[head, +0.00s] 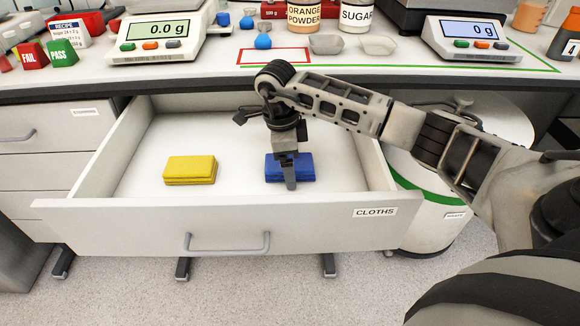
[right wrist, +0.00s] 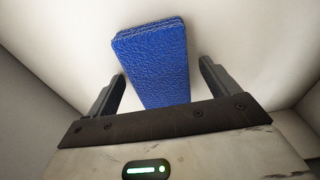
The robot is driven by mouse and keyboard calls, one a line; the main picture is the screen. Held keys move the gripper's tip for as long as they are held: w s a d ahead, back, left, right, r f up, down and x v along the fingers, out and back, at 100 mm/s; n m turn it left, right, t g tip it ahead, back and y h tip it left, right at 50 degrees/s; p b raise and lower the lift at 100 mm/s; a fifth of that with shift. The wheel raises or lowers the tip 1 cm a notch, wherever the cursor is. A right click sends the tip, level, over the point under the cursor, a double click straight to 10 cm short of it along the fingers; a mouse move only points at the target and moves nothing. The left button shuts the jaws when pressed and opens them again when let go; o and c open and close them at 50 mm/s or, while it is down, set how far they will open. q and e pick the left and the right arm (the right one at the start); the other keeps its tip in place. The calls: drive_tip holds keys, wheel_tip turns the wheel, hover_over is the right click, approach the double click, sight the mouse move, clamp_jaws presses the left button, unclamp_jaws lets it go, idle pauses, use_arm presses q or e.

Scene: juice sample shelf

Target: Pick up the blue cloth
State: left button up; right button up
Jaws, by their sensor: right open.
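The blue cloth (head: 306,167) is a folded stack lying in the open drawer, right of its middle. My right gripper (head: 290,183) is over it, pointing down, and hides part of it. In the right wrist view the blue cloth (right wrist: 154,60) reaches in between the two fingers of my right gripper (right wrist: 163,88), which stand apart on either side of it. A gap shows between each finger and the cloth. My left gripper is not in view.
The open drawer (head: 230,231) is labelled CLOTHS and also holds a yellow cloth (head: 190,170) on the left. The counter edge (head: 200,84) lies above the drawer's back. A white bin (head: 425,215) with a green band stands at right. The drawer floor between the cloths is clear.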

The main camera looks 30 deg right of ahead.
drive_tip(key=c, duration=1.1)
drive_tip(key=shift+o, duration=0.2)
drive_tip(key=shift+r, duration=0.1)
